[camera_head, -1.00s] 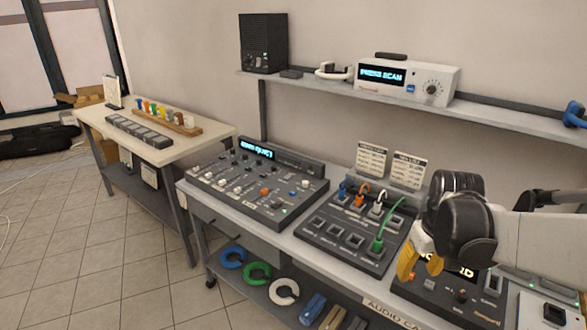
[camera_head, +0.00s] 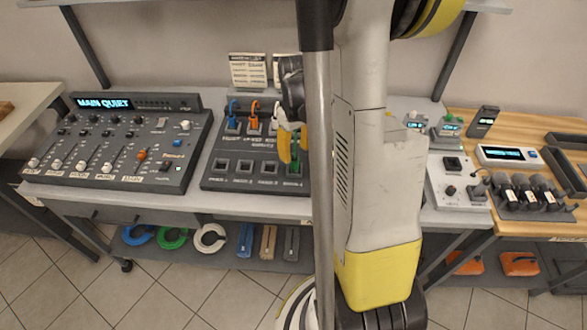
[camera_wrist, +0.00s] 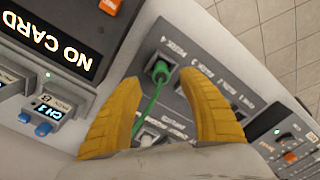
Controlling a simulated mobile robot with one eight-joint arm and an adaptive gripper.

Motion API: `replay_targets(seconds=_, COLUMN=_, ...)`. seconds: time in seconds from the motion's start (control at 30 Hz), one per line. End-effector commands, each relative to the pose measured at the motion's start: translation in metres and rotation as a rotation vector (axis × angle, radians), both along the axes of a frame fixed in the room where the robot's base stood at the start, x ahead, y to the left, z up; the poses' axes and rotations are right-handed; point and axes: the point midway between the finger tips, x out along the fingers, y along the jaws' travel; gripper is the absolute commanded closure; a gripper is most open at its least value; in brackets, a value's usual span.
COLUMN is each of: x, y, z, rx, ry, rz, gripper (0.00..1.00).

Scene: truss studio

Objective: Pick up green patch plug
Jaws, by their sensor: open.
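The green patch plug (camera_head: 294,168) sits in a socket at the right end of the front row of the dark patch panel (camera_head: 235,181). In the wrist view the green plug (camera_wrist: 160,72) shows with its green cable running down between my fingers. My gripper (camera_head: 291,146) is over the right side of the panel, its yellow fingers apart. In the wrist view my gripper (camera_wrist: 155,85) is open, with a finger on either side of the plug and cable. I cannot tell whether a finger touches the cable. My arm hides the panel's right edge in the head view.
Blue (camera_head: 232,118), orange (camera_head: 253,120) and partly hidden white plugs stand in the panel's back row. A mixing console (camera_head: 118,145) is on the left. A NO CARD device (camera_wrist: 50,40) lies beside the panel in the wrist view. Card stands rise behind the panel.

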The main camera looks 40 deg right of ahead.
Motion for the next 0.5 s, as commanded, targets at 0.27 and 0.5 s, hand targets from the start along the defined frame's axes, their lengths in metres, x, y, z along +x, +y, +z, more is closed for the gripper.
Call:
replay_targets(seconds=0.27, x=0.002, y=0.0, z=-0.044, rx=0.0, ry=0.0, rz=0.0, gripper=0.51)
replay_targets(seconds=0.5, x=0.002, y=0.0, z=-0.047, rx=0.0, ry=0.0, rz=0.0, gripper=0.51)
